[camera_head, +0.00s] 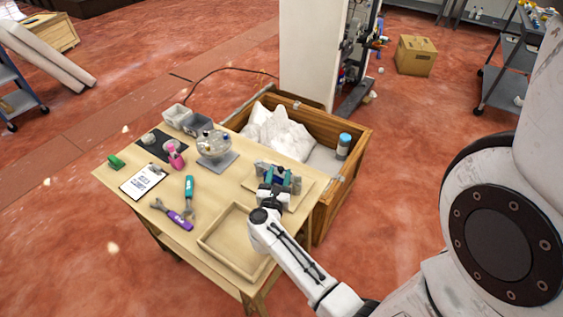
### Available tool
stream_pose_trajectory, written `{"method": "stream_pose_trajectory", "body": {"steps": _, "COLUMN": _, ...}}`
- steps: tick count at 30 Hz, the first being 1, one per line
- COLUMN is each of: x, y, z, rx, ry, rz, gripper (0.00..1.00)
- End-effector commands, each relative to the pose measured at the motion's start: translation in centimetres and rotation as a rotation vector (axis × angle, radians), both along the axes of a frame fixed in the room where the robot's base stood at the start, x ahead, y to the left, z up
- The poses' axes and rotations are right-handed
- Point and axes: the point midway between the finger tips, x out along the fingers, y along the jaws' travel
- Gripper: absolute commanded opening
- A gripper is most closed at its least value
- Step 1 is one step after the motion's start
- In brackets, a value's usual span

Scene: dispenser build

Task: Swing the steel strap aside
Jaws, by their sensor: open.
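A grey and dark-blue fixture (291,180) sits on a light board (303,199) at the right end of the wooden table. My gripper (274,182) is over this fixture, with its jaws open. It hides part of the fixture. I cannot pick out the steel strap at this size, nor tell whether the jaws touch anything.
An empty wooden tray (212,242) lies at the table's front. A purple-handled tool (179,217), a teal-handled tool (189,187), a clipboard (142,182), a pink bottle (175,157) and a clear domed device (213,145) stand left. A wooden crate (350,169) adjoins behind.

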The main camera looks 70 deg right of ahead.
Motion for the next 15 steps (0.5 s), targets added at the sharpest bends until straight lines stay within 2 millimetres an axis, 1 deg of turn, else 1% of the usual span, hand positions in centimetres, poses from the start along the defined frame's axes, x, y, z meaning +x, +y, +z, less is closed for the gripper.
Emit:
{"method": "stream_pose_trajectory", "body": {"steps": 1, "x": 0.2, "y": -1.1, "z": 0.3, "rx": -0.002, "ry": 0.0, "rz": -0.001, "gripper": 0.45}}
{"method": "stream_pose_trajectory", "body": {"steps": 6, "x": 0.6, "y": -3.6, "z": 0.1, "rx": -0.001, "ry": 0.002, "rz": 0.0, "gripper": 0.45}}
{"method": "stream_pose_trajectory", "body": {"steps": 10, "x": 0.8, "y": -4.7, "z": 0.1, "rx": -0.001, "ry": 0.001, "rz": 0.001, "gripper": 0.45}}
{"method": "stream_pose_trajectory", "body": {"steps": 15, "x": 0.9, "y": -5.2, "z": 0.0, "rx": 0.0, "ry": 0.001, "rz": 0.003, "gripper": 0.45}}
